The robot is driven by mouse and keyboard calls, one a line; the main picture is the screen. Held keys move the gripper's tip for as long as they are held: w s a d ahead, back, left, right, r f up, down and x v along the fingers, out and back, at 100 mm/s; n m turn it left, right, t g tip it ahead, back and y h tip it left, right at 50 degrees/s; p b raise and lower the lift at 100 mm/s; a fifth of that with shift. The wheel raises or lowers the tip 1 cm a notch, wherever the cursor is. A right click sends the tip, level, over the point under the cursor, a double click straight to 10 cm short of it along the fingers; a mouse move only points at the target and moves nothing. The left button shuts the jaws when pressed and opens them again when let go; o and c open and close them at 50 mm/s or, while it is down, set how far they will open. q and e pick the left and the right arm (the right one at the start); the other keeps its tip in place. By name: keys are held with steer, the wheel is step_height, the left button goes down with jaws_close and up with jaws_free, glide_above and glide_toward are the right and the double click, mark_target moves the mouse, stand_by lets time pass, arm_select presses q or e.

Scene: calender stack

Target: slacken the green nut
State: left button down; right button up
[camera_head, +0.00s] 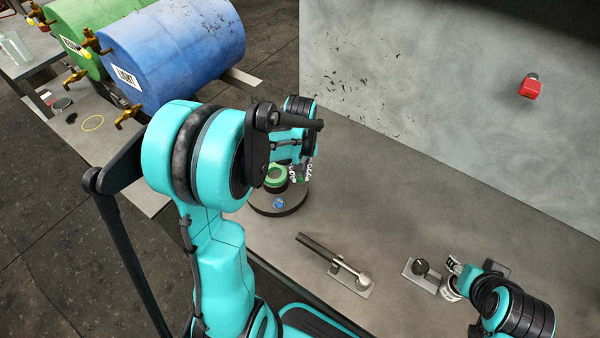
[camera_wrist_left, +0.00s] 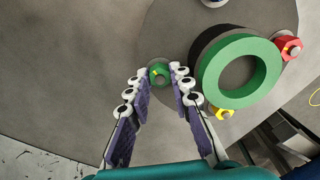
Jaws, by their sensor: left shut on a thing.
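The green nut (camera_wrist_left: 159,70) shows in the left wrist view, on the round dark base (camera_wrist_left: 172,32), beside the large green ring (camera_wrist_left: 210,80). My left gripper (camera_wrist_left: 161,82) is shut on it, one fingertip at each side. In the head view my left gripper (camera_head: 300,171) is over the base by the green ring (camera_head: 276,171), and the green nut is hidden there. A blue nut (camera_head: 279,203) shows at the base's front. My right gripper (camera_head: 456,275) is low at the right; whether it is open cannot be made out.
A yellow nut (camera_wrist_left: 222,113) and a red nut (camera_wrist_left: 290,47) stand near the ring. Blue (camera_head: 180,50) and green (camera_head: 85,25) barrels lie at the back left. A red button (camera_head: 530,87) is on the wall.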

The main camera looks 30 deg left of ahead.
mark_target(300, 176)
arm_select(q)
steer(key=n, duration=0.4)
steer(key=shift+n, duration=0.3)
steer(key=n, duration=0.4)
steer(key=shift+n, duration=0.3)
steer(key=c, duration=1.6)
jaws_free()
steer(key=shift+c, duration=0.2)
steer(key=shift+r, duration=0.1)
step_height(300, 176, up, 12)
